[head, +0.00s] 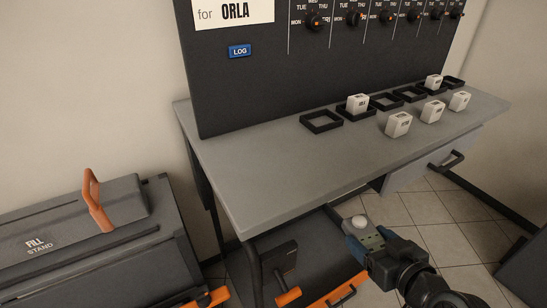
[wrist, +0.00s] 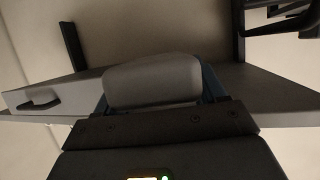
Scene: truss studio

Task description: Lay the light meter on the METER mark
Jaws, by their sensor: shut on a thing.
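My gripper (head: 372,242) is in front of the grey bench, low at the right in the head view. It is shut on a pale grey thing with a round white dome, which looks like the light meter (head: 360,222). In the wrist view the held thing is a rounded grey block (wrist: 152,78) between my blue-sided fingers (wrist: 155,98). Its far side and any face markings are hidden. I see no mark reading METER in either view.
The grey bench (head: 245,165) has a bare left and front top. Several black square trays (head: 321,121) and white cubes (head: 398,124) stand towards its back right. A drawer with a black handle (head: 446,160) is below. A FILL STAND case (head: 70,225) is at left.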

